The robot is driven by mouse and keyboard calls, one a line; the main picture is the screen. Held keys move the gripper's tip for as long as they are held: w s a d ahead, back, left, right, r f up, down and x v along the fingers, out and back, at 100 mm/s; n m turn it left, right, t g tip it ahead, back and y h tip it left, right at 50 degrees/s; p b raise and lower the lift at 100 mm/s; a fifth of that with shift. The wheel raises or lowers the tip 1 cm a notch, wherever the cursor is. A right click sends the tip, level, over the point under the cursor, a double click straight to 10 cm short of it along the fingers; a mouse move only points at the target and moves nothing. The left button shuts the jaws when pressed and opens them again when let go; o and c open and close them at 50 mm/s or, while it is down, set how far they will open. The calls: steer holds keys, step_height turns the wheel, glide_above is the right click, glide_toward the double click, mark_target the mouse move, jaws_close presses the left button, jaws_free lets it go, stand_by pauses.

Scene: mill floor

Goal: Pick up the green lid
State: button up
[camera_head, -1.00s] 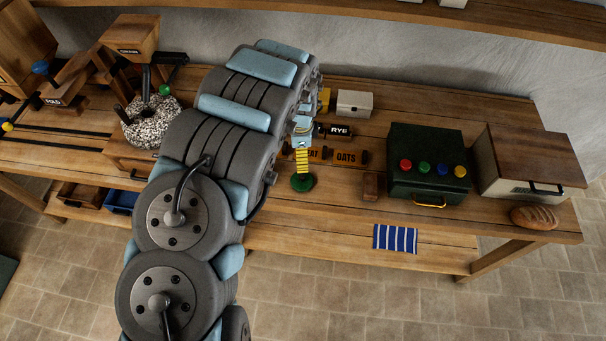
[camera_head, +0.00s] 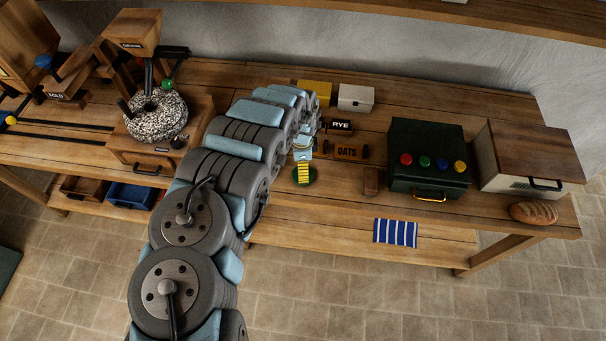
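The green lid (camera_head: 313,177) is a small dark green disc on the bench top, near its front edge and left of the small brown block. My gripper (camera_head: 304,181) has yellow-striped fingers and points down over the lid. The fingers cover the lid's middle, so only green at its sides shows. The fingers overlap the lid in this view; I cannot tell whether they touch it. The gap between the fingers is too small to see.
A brown block (camera_head: 371,181), an OATS plaque (camera_head: 347,152) and a RYE plaque (camera_head: 340,127) are close by. A millstone (camera_head: 157,122) is left of my arm.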

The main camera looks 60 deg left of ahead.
steer(key=shift+f, duration=1)
steer(key=shift+f, duration=0.15)
steer(key=shift+f+p, duration=0.3)
steer(key=shift+f, duration=0.15)
steer(key=shift+a+f, duration=0.2)
steer(key=shift+f, duration=0.65)
steer(key=shift+f+b, duration=0.3)
steer(key=shift+f, duration=0.85)
steer(key=shift+c, duration=0.3)
steer(key=c, duration=0.8)
